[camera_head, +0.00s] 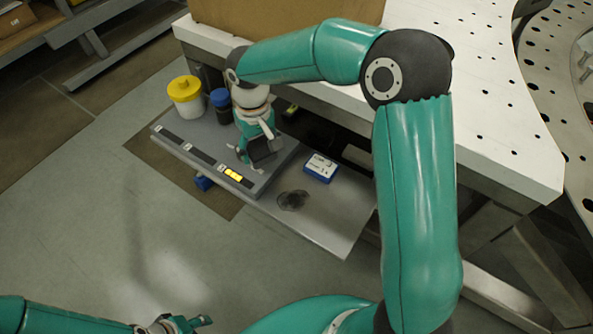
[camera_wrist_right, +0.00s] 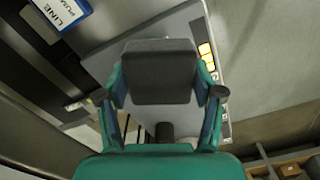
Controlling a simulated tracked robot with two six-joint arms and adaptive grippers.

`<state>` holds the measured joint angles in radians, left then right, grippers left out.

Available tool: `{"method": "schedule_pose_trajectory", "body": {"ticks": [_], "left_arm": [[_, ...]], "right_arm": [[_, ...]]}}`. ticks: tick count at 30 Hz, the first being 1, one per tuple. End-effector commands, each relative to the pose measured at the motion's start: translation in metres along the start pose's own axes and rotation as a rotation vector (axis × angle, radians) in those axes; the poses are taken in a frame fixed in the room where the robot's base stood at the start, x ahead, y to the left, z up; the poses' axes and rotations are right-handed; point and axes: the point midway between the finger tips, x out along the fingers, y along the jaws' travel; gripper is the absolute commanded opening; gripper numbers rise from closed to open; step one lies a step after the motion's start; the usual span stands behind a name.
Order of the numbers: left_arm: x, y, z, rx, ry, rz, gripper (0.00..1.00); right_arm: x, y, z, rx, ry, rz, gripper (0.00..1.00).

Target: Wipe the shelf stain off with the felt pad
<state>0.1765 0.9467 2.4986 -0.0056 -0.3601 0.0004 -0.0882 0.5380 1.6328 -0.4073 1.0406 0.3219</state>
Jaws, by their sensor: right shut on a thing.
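The dark stain (camera_head: 293,200) is a blotch on the grey pull-out shelf (camera_head: 335,215), near its front edge. My right gripper (camera_head: 250,138) is shut on the dark grey felt pad (camera_head: 263,149), over the raised tray to the left of the stain. In the right wrist view the pad (camera_wrist_right: 160,72) sits between both fingers of the right gripper (camera_wrist_right: 162,88); the stain does not show there. The pad looks apart from the stain. My left gripper (camera_head: 188,323) is at the bottom edge, partly cut off, far from the shelf, and its opening is unclear.
A blue and white box (camera_head: 320,168) lies just behind the stain. A yellow-lidded white jar (camera_head: 185,94) and a dark blue-capped bottle (camera_head: 221,106) stand at the tray's (camera_head: 170,143) left end. The white perforated table (camera_head: 490,110) overhangs behind.

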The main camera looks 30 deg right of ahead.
Motion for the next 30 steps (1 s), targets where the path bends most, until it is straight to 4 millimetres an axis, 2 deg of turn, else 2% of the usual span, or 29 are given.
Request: {"method": "schedule_pose_trajectory", "body": {"ticks": [7,14,17,24,30], "left_arm": [[0.0,0.0,0.0,0.0,-0.001,0.0,0.43],[-0.006,0.002,0.0,0.0,-0.001,0.0,0.82],[-0.014,0.005,0.0,0.0,0.0,0.0,0.82],[-0.035,0.013,0.0,0.0,0.0,0.0,0.82],[-0.047,0.017,0.0,0.0,0.0,0.0,0.82]], "right_arm": [[0.0,-0.006,-0.003,-0.012,0.0,0.0,0.39],[0.0,0.0,0.006,0.08,-0.002,0.004,0.39],[0.0,0.008,0.019,0.218,-0.001,0.01,0.39],[0.003,0.029,0.068,0.694,0.003,0.015,0.39],[0.007,0.038,0.105,1.022,0.0,0.007,0.39]]}}
